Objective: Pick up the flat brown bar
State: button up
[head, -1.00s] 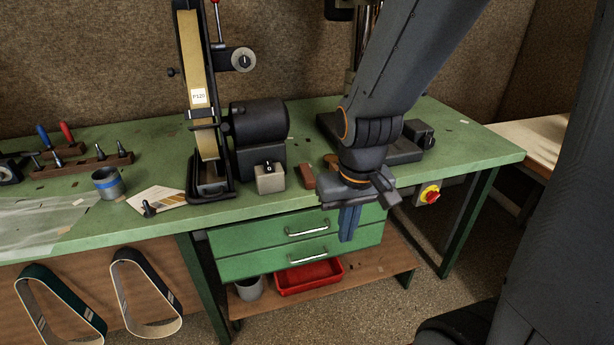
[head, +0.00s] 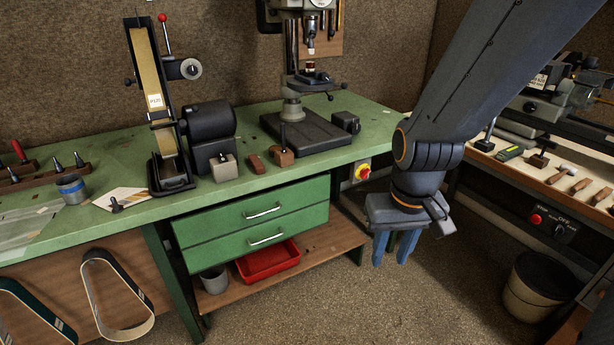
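My gripper (head: 394,248) hangs pointing down, to the right of the bar and in front of the bench. Its two blue fingers are apart with nothing seen between them. The bar is in plain view and apart from the gripper.
A belt sander (head: 160,110) stands left of the bar, and a drill press (head: 292,80) stands behind it. A second bench (head: 545,180) with tools is at right. Open floor (head: 330,300) lies between.

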aim_at(256, 164)
jog(key=z, duration=0.25)
jog(key=k, duration=0.3)
jog(key=u, duration=1)
jog(key=i, duration=0.65)
jog(key=u, duration=0.55)
jog(key=i, duration=0.6)
jog(key=z, duration=0.8)
jog(key=i, duration=0.75)
jog(key=z, duration=0.8)
